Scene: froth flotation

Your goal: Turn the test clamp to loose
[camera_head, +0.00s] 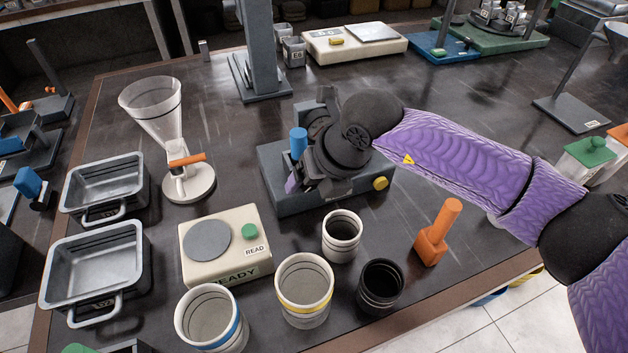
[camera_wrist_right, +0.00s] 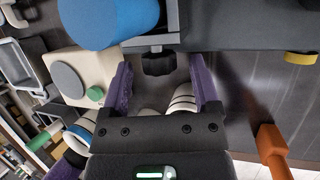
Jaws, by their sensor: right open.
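A dark grey machine base (camera_head: 280,200) stands mid-table with a blue cylinder (camera_head: 299,142) and a yellow knob (camera_head: 380,183). My right gripper (camera_head: 296,184) reaches over it from the right and hides much of it. In the right wrist view my right gripper (camera_wrist_right: 162,90) has its purple fingers spread. A black knob (camera_wrist_right: 158,62) under a grey block lies between and beyond the fingertips, apparently untouched; it may be the test clamp's knob, but I cannot tell its setting. The blue cylinder (camera_wrist_right: 106,22) is beside it. A purple piece, perhaps my left gripper, shows at the wrist view's lower left.
A cream scale (camera_head: 225,250) with a green button stands left of the machine. Several cups, including a black cup (camera_head: 380,288), and an orange-handled tool (camera_head: 437,232) stand in front. Two metal pans (camera_head: 60,290) and a funnel stand (camera_head: 188,185) are at left.

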